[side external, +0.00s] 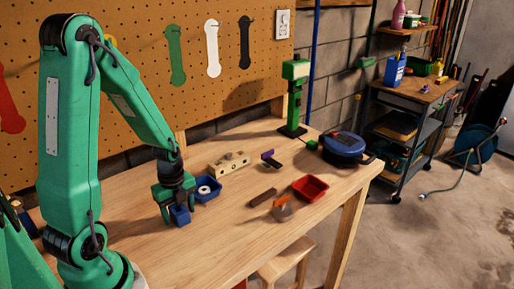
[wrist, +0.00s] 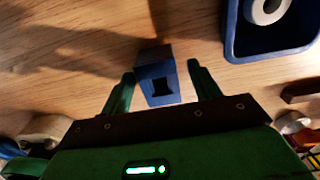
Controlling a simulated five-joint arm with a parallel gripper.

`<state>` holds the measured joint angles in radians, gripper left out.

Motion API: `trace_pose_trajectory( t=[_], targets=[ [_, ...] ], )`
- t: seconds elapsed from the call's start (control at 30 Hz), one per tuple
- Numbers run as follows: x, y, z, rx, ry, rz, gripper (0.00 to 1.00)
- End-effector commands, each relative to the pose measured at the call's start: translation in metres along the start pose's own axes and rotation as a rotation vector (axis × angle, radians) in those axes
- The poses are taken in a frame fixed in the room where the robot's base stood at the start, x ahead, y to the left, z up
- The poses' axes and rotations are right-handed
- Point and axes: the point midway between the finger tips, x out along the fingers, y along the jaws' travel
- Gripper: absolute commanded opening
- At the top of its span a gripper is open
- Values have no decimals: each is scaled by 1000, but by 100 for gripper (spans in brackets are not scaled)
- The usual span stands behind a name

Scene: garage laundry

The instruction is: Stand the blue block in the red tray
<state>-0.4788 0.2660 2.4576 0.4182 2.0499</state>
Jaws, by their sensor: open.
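The blue block (side external: 181,215) is on the wooden bench under my gripper (side external: 174,212) in the side view. In the wrist view the blue block (wrist: 157,76) lies between the two green fingers of my gripper (wrist: 157,75), with a gap on each side. The red tray (side external: 311,188) is on the bench to the right, near the front edge, and looks empty. The red tray does not show in the wrist view.
A blue tray (side external: 208,191) holding a white ring (side external: 204,190) stands close beside my gripper; it also shows in the wrist view (wrist: 232,40).

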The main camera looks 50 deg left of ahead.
Motion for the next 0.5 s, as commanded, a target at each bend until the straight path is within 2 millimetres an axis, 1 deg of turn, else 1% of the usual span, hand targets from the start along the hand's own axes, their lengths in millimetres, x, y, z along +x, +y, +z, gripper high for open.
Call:
trace_pose_trajectory(
  t=[0.07, 0.17, 0.3, 0.33, 0.37, 0.4, 0.5],
  targets=[
    [0, 0, 0, 0, 0, 0, 62],
    [0, 0, 0, 0, 0, 0, 44],
    [0, 0, 0, 0, 0, 0, 17],
    [0, 0, 0, 0, 0, 0, 14],
    [0, 0, 0, 0, 0, 0, 14],
    [0, 0, 0, 0, 0, 0, 10],
    [0, 0, 0, 0, 0, 0, 10]
  ],
)
